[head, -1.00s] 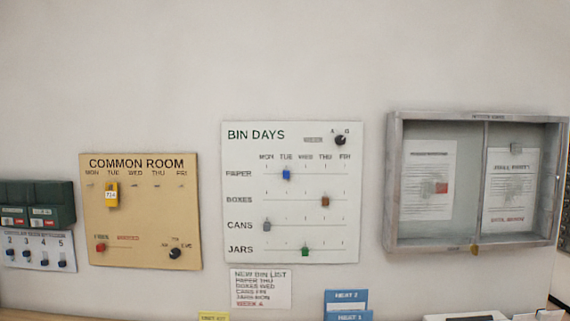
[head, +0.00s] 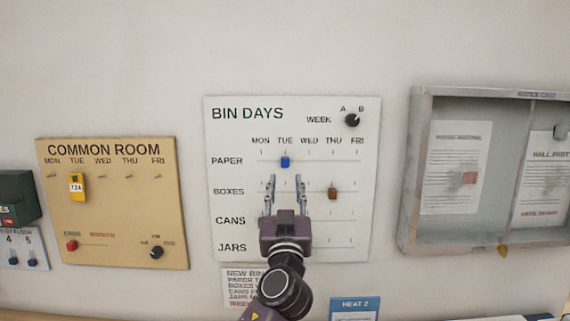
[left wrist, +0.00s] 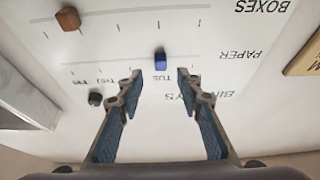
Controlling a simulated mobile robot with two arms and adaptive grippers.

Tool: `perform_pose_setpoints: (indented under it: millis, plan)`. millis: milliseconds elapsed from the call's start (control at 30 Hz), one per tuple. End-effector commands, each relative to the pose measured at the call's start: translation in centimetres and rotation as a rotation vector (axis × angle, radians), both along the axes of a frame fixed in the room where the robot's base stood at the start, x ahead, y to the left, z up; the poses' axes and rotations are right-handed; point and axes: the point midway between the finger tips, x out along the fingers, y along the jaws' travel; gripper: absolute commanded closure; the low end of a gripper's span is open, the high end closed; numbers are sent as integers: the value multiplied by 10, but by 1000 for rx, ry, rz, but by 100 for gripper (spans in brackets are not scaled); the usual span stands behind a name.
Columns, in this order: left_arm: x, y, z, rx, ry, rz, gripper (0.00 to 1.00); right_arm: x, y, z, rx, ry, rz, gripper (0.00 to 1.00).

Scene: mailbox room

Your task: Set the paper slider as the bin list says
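The paper slider (head: 285,161) is a small blue knob on the PAPER row of the white BIN DAYS board (head: 225,137), under TUE. It also shows in the left wrist view (left wrist: 160,61), upside down, just beyond the gap between the fingertips. My left gripper (head: 286,184) is open and empty in front of the board, its tips just below the slider in the head view; the wrist view shows the fingers apart (left wrist: 160,76). The bin list (head: 238,275) below the board is partly hidden by my arm; earlier it read PAPER THU. My right gripper is not in view.
The brown boxes slider (head: 332,193) sits under THU, right of my gripper. The black week knob (head: 352,120) is at the board's upper right. A COMMON ROOM board (head: 120,215) hangs left, a glazed notice case (head: 415,170) right. My gripper hides the cans and jars sliders.

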Motion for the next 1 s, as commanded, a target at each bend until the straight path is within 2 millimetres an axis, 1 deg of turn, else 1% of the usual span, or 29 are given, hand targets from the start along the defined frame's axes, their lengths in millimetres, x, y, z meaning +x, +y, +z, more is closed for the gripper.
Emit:
perform_pose_setpoints:
  millis: [33,100,233,367,500,667,933,1000]
  plan:
    - [6,1,6,4,0,3,67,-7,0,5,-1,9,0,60]
    - [15,1,10,4,1,3,67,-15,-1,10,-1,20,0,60]
    - [33,1,17,5,1,3,67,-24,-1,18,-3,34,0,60]
    - [48,0,22,4,2,2,67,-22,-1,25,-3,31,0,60]
    - [58,1,25,2,2,2,67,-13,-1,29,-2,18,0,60]
    - [64,1,26,1,3,1,67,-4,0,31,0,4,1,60]
    - [65,1,25,1,3,1,67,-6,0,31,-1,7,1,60]
    - [65,1,25,1,3,1,74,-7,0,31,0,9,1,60]
